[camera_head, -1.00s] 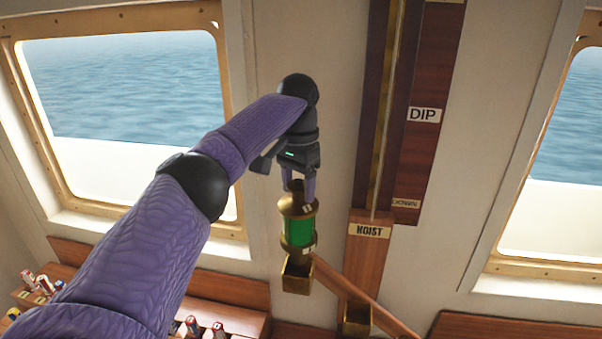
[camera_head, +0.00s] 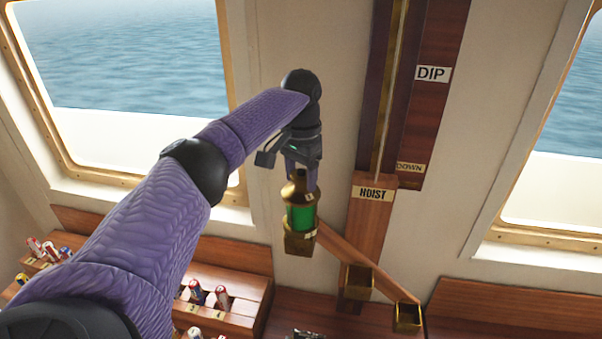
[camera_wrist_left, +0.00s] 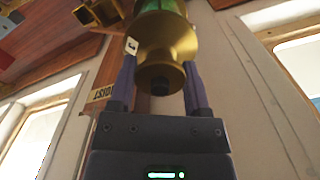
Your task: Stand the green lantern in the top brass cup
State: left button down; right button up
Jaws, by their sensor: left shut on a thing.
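The green lantern (camera_head: 300,217) has a green glass middle between brass ends and stands upright. My left gripper (camera_head: 301,172) is shut on its top from above. The top brass cup (camera_head: 299,244) is a square cup at the upper left end of a sloping wooden arm. The lantern's lower end meets the cup's mouth and appears to be inside it; its base is hidden. In the left wrist view the lantern's brass top (camera_wrist_left: 165,45) sits between the two fingers of the left gripper (camera_wrist_left: 160,70). My right gripper is out of view.
Two lower brass cups, one in the middle (camera_head: 358,281) and one at the lower right (camera_head: 407,317), look empty. The wooden HOIST post (camera_head: 371,215) stands right of the lantern. A wooden rack (camera_head: 235,300) with several rolled flags is at lower left.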

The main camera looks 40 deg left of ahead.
pick_arm(q)
grip_release()
notch_tip(320, 180, up, 4)
jog(key=p, duration=0.3)
jog(key=shift+f, duration=0.15)
jog(key=shift+r+b, duration=0.5)
jog(key=shift+r, duration=1.4)
